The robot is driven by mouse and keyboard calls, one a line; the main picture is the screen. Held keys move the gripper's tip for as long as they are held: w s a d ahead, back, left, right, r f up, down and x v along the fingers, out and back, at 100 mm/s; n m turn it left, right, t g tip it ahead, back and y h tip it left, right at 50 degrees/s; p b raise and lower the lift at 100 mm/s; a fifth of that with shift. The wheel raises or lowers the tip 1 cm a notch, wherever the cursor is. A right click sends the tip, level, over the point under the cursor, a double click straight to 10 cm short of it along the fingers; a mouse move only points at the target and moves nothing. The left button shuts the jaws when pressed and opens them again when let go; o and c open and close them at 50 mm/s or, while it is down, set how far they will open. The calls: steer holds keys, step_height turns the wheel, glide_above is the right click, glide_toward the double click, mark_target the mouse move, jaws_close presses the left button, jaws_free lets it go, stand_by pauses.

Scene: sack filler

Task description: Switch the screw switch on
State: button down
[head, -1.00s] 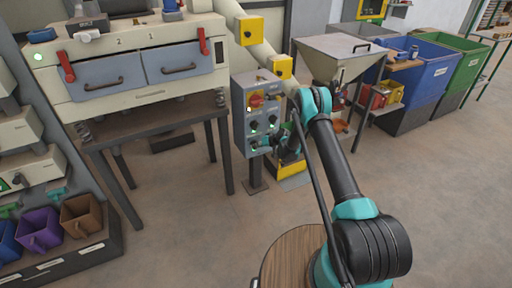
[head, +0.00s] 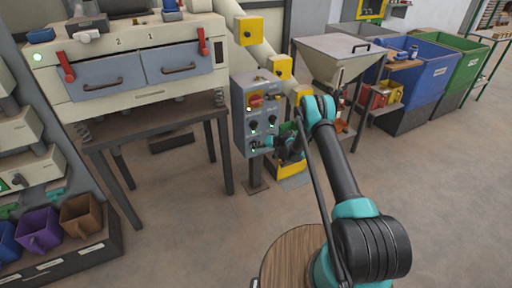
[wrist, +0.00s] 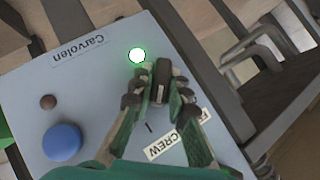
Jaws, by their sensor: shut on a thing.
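The screw switch is a black rotary knob (wrist: 161,78) on the grey control box (head: 240,120), beside a label (wrist: 172,147) reading "CREW" with its start hidden. In the wrist view my gripper (wrist: 158,92) is shut on this knob, one green finger on each side. A round lamp (wrist: 137,55) by the fingertips glows green. In the head view my gripper (head: 272,144) is at the lower part of the box front and hides the knob there. The exact angle of the knob is hard to tell.
A blue button (wrist: 62,141) shows in the wrist view. A two-drawer machine (head: 130,70) stands left, a metal hopper (head: 335,55) right.

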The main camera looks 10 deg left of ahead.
steer(key=c, duration=1.5)
jaws_free()
steer(key=v, duration=1.2)
